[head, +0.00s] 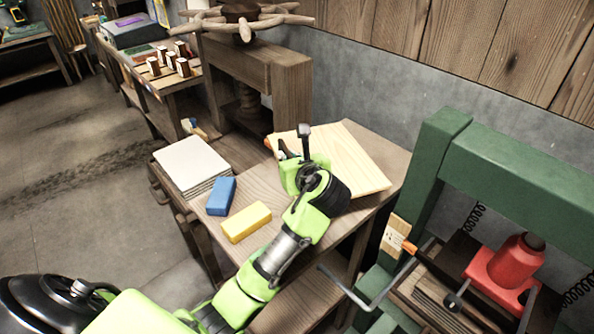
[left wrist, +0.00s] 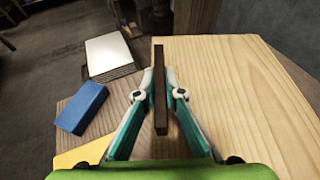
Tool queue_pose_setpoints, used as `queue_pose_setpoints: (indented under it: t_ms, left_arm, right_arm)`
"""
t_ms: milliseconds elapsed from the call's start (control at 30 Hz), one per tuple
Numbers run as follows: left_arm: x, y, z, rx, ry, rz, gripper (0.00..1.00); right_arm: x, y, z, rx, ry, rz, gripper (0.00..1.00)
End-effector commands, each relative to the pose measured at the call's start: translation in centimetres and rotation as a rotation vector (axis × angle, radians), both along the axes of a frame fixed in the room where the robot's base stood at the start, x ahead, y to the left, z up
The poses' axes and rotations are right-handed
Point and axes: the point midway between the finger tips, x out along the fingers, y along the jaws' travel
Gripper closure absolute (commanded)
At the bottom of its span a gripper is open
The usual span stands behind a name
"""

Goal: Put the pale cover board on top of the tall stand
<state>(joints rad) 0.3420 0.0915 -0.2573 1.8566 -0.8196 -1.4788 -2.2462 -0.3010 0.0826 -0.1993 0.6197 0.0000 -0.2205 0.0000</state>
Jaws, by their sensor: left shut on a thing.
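The pale board (head: 358,155) is a flat light-wood panel over the back right of the small wooden table (head: 262,167). My left gripper (head: 297,158) is at its left part. In the left wrist view its fingers (left wrist: 160,92) are shut on a dark brown upright bar (left wrist: 160,70). The pale board (left wrist: 235,85) lies beneath and right of the bar. I cannot tell whether the bar is fixed to the board, or whether the board touches the table. Which piece is the tall stand is unclear; a tall wooden frame (head: 290,88) stands behind the table. My right gripper is not in view.
A white-topped stack (head: 192,163), a blue block (head: 221,196) and a yellow block (head: 246,222) occupy the table's left and front. A green frame (head: 440,150) with a red jack (head: 508,266) stands close on the right. A branched wooden wheel (head: 245,22) tops the wooden frame.

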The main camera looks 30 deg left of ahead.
Motion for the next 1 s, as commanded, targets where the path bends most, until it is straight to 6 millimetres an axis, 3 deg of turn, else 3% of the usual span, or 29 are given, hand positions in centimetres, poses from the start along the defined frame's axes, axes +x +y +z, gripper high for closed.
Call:
queue_pose_setpoints:
  t_ms: [100, 333, 533, 700, 967, 1000]
  left_arm:
    - [1.7, 0.2, -2.3, 0.0, 0.003, 0.001, 1.0]
    - [3.8, 0.3, -4.7, 0.001, -0.001, 0.0, 1.0]
    - [4.7, 0.4, -5.7, 0.001, -0.001, -0.001, 1.0]
    - [4.6, 0.4, -8.2, 0.0, 0.002, -0.001, 1.0]
    - [4.6, 0.4, -8.8, 0.001, -0.001, -0.001, 1.0]
    - [4.5, 0.4, -8.9, 0.001, 0.004, 0.0, 0.86]
  right_arm:
    - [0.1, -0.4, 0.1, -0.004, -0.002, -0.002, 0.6]
    - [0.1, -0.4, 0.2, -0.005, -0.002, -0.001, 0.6]
    - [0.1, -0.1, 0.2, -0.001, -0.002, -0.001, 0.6]
    - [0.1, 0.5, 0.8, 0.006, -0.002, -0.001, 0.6]
    - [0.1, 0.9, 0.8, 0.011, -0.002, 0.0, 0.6]
    - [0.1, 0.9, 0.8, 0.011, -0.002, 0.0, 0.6]
